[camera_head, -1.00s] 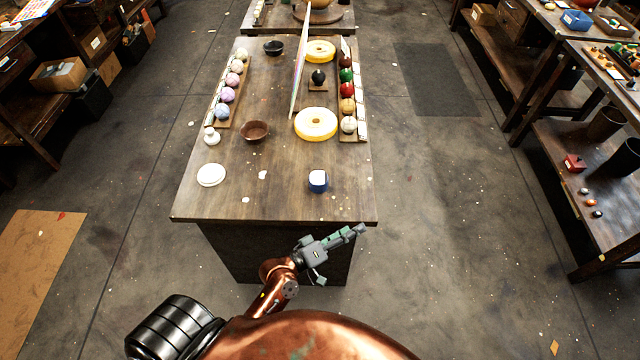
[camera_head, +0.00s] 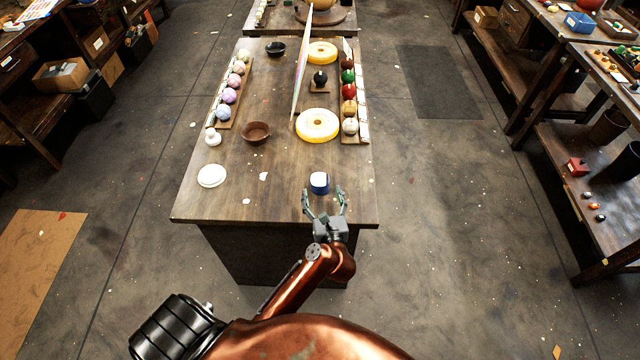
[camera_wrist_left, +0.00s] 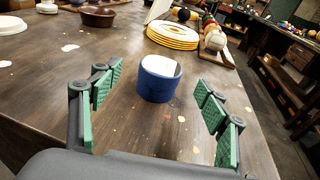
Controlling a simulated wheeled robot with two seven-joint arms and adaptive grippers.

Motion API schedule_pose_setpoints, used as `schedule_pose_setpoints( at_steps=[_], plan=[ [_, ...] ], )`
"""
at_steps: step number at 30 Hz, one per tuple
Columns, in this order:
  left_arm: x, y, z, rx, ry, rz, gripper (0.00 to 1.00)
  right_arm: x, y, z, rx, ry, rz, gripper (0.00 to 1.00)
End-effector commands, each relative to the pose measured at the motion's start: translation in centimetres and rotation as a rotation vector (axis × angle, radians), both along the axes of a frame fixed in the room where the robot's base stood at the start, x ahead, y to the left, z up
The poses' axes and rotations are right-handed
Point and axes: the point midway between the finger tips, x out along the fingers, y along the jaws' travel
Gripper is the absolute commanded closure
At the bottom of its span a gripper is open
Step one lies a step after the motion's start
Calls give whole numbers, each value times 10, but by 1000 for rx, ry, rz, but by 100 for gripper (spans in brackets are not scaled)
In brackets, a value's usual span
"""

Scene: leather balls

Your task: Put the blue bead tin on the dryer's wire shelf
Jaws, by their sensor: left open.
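The blue tin (camera_head: 319,183) with a white top stands upright near the front edge of the wooden table. My left gripper (camera_head: 324,192) is open just in front of it, its fingers pointing at the tin. In the left wrist view the tin (camera_wrist_left: 159,78) is ahead, centred between the open fingers (camera_wrist_left: 158,112) and a little beyond their tips, with nothing held. I cannot make out a dryer or a wire shelf for certain. My right gripper is not in view.
A white round dish (camera_head: 212,175) and a brown bowl (camera_head: 256,132) stand left on the table (camera_head: 240,200). A yellow-and-white ring (camera_head: 317,125) lies behind the tin. Racks of balls line both sides, and a thin upright panel (camera_head: 301,70) stands mid-table.

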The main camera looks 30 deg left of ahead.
Motion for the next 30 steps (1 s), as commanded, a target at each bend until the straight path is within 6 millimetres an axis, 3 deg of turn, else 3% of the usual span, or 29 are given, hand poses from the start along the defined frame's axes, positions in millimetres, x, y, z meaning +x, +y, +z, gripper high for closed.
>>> schedule_pose_setpoints(
  at_steps=[11,21,30],
  plan=[
    [22,18,-18,-51,16,16,31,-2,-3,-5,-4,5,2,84],
    [54,44,-32,-50,16,15,31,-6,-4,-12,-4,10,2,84],
    [56,46,-32,-51,16,15,33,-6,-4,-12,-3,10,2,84]
  ],
)
